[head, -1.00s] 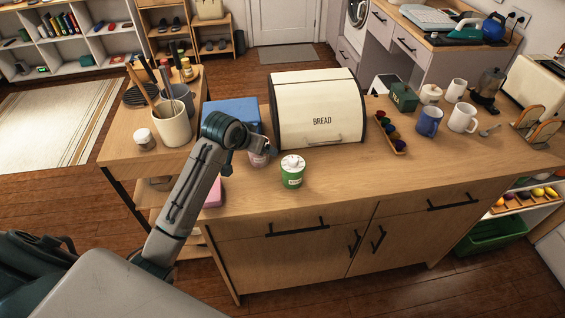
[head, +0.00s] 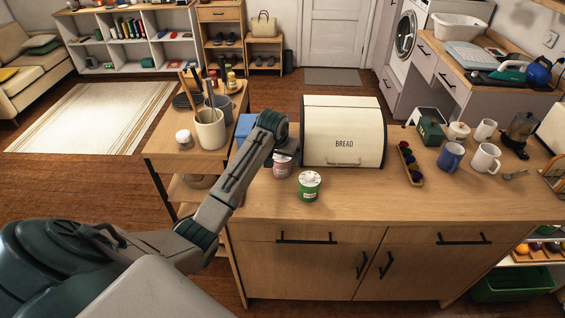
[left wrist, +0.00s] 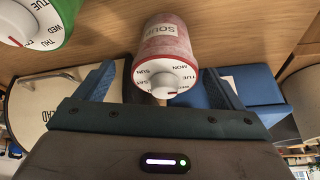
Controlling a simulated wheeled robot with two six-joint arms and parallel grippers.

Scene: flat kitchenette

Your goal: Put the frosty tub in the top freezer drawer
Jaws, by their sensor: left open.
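The frosty tub, a pinkish-red tub with a whitish frosted wall (head: 282,168), stands on the wooden counter left of a green tub (head: 309,186). In the left wrist view the frosty tub (left wrist: 167,42) has a SOUP label and a white lid with a day dial. The green tub, with a similar dial lid, is at the upper left there (left wrist: 35,20). My left gripper (head: 281,152) is at the frosty tub. In the left wrist view its blue fingers are apart, one on each side of the tub; I cannot tell if they touch it. No freezer drawer shows.
A cream bread bin (head: 344,135) stands close behind the tubs. A blue box (head: 245,127) is behind my left arm. A utensil crock (head: 210,130) is on the side table at left; mugs (head: 486,158) are at right. The counter's front middle (head: 380,205) is clear.

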